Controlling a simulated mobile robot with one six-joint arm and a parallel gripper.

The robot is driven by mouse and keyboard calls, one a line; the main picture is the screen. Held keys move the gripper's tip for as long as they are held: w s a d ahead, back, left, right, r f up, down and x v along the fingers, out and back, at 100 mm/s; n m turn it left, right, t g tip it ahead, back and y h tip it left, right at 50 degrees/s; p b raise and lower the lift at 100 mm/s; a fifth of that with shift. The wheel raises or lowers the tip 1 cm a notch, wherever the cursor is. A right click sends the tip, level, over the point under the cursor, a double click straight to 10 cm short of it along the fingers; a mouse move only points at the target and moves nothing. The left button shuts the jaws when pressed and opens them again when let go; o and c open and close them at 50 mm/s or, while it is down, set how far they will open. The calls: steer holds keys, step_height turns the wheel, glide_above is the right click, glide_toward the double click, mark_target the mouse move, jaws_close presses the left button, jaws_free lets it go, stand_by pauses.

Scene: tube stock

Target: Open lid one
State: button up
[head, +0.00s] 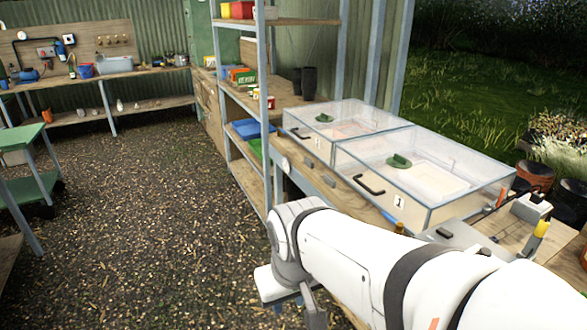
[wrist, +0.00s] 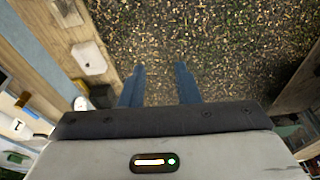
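The box marked 1 (head: 432,212) stands on the bench at the right in the head view. It has clear walls, a clear lid (head: 462,158) lying flat on top, and a black handle (head: 368,185) on its front. A green piece (head: 399,160) shows at the lid; I cannot tell whether it is on or under it. In the wrist view, a small part of a box with a 1 label (wrist: 18,125) shows at the left edge. My gripper (wrist: 160,76) points down over the gravel, its two blue fingers apart with nothing between them. It is in front of the bench, clear of the box.
A second clear box (head: 345,120) stands behind the first. A shelf rack (head: 262,100) rises to its left. Tools and a grey block (head: 528,207) lie to the right of the box. The gravel floor (head: 150,200) is open at the left, with a green table (head: 25,137) at the far left.

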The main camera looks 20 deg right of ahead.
steer(key=w+d+f+g+h+b, duration=0.25)
steer(key=w+d+h, duration=0.65)
steer(key=w+d, duration=1.2)
steer(key=h+b, duration=0.3)
steer(key=h, duration=0.3)
glide_toward(365, 188)
steer(key=x, duration=0.3)
steer(key=shift+n+t+h, duration=0.3)
steer(key=shift+n+t, duration=0.1)
steer(key=shift+t, duration=0.05)
steer(key=x, duration=0.4)
steer(key=p+x, duration=0.1)
steer(key=x, duration=0.2)
steer(key=shift+s+d+f, duration=0.15)
steer(key=shift+d+f, duration=0.15)
steer(key=shift+c, duration=0.6)
jaws_close()
